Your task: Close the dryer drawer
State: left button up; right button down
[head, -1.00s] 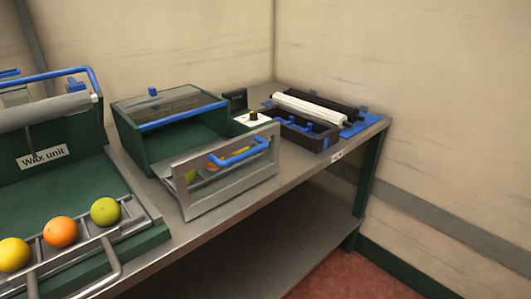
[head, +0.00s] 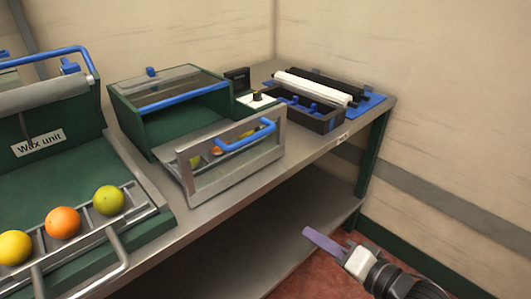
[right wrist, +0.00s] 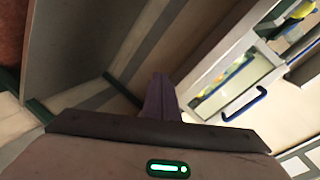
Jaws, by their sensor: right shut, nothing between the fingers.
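The dryer is a green box (head: 128,113) with a clear lid, on the bench. Its drawer (head: 182,181) is pulled out toward the front, with a grey frame, a clear window and a blue handle (head: 247,141). Several fruits show inside the drawer. My right gripper (head: 308,232) is shut and empty, low in front of the bench and below and right of the drawer. In the right wrist view its fingers (right wrist: 158,95) point forward, and the blue drawer handle (right wrist: 245,104) is to their right, apart from them. My left gripper is not in view.
The wax unit (head: 40,145) stands left of the dryer, with a yellow, an orange and a green fruit on its front rack (head: 85,240). A dark tray with rollers (head: 318,122) lies to the right. The floor in front of the bench is free.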

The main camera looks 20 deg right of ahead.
jog(key=w+r+m+t+y, duration=0.3)
jog(key=r+m, duration=0.2)
jog(key=r, duration=0.9)
jog(key=b, duration=0.1)
send_near(258, 146)
jog(key=x, duration=0.4)
jog(key=shift+w+a+r, duration=0.1)
jog(key=shift+w+r, duration=0.15)
jog(key=shift+w, duration=0.1)
jog(key=shift+x, duration=0.85)
jog(key=shift+f, duration=0.1)
